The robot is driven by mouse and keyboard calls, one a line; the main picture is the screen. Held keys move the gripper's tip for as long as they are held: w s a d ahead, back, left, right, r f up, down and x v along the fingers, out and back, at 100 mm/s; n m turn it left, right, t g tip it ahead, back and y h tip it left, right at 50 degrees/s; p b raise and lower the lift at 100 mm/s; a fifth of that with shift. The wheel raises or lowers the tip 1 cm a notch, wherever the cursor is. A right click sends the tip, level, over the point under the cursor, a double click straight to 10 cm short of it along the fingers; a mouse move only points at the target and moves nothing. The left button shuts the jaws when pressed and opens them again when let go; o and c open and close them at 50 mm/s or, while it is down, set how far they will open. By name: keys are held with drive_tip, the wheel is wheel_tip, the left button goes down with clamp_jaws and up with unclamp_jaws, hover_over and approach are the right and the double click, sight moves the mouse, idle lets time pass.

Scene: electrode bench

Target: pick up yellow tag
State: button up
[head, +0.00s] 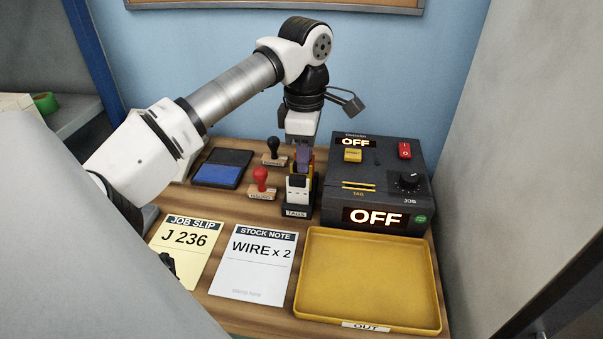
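A small dark holder labelled TAGS (297,211) stands near the middle of the bench. My gripper (302,165) points down directly above and partly in front of it. A purple piece (304,156) and slim yellow edges show around my fingers, at the top of the holder. I cannot tell which of these is the yellow tag, as my gripper hides most of the holder's contents. Whether my fingers are open or shut, or touching a tag, is too small and covered to tell.
A dark control box (377,185) reading OFF stands close on the right. A yellow OUT tray (366,275) lies in front. Red-handled (261,180) and black-handled (273,148) stamps and a blue ink pad (217,174) are left. A job slip (186,244) and stock note (254,261) lie in front.

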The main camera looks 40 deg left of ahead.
drive_tip(key=shift+a+f+p, duration=0.2)
drive_tip(key=shift+f+p, duration=0.2)
drive_tip(key=shift+f, duration=1)
drive_tip(key=shift+a+f+p, duration=0.2)
drive_tip(key=shift+f+p, duration=0.2)
drive_tip(key=shift+f, duration=0.95)
drive_tip(key=shift+c, duration=0.3)
clamp_jaws()
